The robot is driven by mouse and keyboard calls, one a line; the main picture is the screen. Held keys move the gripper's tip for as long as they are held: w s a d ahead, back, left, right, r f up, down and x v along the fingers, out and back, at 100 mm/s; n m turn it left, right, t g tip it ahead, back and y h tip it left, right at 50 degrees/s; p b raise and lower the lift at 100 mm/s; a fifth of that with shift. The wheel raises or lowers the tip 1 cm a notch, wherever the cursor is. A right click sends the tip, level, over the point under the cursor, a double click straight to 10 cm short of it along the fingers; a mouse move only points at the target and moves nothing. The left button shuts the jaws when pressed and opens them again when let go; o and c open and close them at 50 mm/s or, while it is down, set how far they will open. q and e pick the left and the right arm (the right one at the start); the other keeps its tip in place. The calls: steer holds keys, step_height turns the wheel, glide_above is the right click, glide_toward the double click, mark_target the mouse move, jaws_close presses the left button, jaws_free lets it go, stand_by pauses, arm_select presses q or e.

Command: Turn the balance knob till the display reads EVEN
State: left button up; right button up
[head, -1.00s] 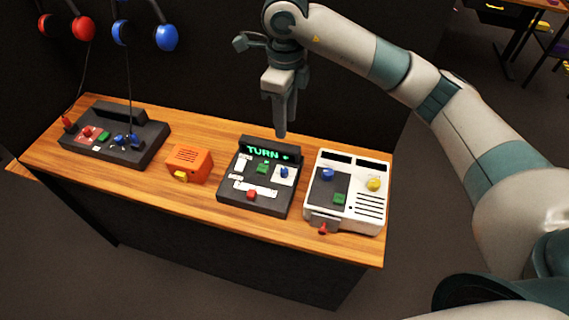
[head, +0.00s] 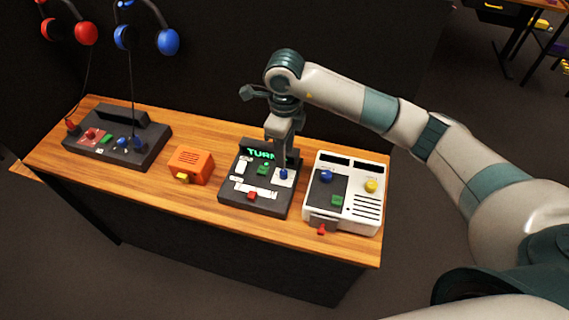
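The middle black panel (head: 232,197) stands on the wooden counter. Its display (head: 260,154) shows green letters reading "TURN"; the arrow's place at its right end is hidden behind my gripper. A small blue knob (head: 284,174) sits on a white plate at the panel's right side; I cannot read its label. A green control (head: 263,169) and a red control (head: 252,195) are also on this panel. My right gripper (head: 283,164) points down with its fingertips just above or at the blue knob; its finger gap and any contact are unclear. My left gripper is not in view.
A white device (head: 364,211) with blue, yellow, green and red controls stands close at the right. An orange box (head: 191,163) is to the left, and another black panel (head: 118,150) is further left. Red and blue headphones (head: 167,42) hang above it.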

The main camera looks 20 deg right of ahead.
mark_target(284, 172)
step_height(284, 172, down, 8)
steer(key=shift+r+p, duration=0.2)
steer(key=shift+p, duration=0.75)
steer(key=shift+c, duration=0.6)
jaws_close()
